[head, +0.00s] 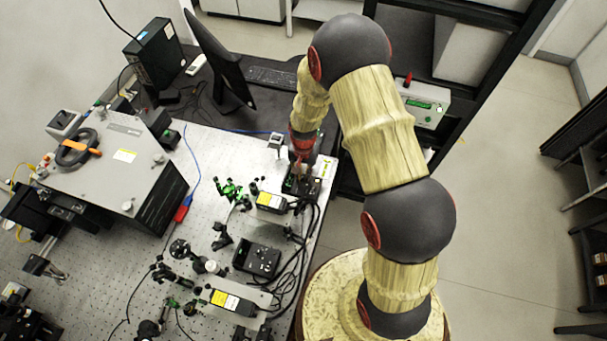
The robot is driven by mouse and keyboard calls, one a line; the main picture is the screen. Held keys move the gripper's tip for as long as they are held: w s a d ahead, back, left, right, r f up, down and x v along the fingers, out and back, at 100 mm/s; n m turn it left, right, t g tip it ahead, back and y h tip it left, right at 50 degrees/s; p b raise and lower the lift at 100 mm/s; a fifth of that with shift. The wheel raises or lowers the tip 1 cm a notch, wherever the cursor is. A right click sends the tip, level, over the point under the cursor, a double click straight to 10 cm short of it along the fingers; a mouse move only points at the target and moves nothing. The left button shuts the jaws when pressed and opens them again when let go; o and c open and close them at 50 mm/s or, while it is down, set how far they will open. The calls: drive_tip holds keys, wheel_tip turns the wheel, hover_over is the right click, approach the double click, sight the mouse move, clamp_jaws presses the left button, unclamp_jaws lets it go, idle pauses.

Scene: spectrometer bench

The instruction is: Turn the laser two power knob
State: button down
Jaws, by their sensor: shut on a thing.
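My gripper (299,166) points down at the right edge of the optical table, at a small black control box (313,187). Its fingers are shut on a small knob on this box, which I take to be the laser two power knob. The knob itself is hidden behind the fingers and too small to make out. A laser head with a yellow label (271,202) lies just left of and below the box.
A second black box (257,261) and another yellow-labelled laser (232,301) stand lower on the table among cables. Green optic mounts (230,190) stand to the left. A monitor (218,58) and a large grey housing (118,155) are farther off.

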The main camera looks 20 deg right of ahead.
sight(303, 177)
drive_tip(key=shift+w, duration=0.1)
drive_tip(key=c, duration=2.1)
unclamp_jaws()
drive_tip(key=shift+a, duration=0.1)
drive_tip(key=shift+o, duration=0.2)
wheel_tip(303, 177, up, 12)
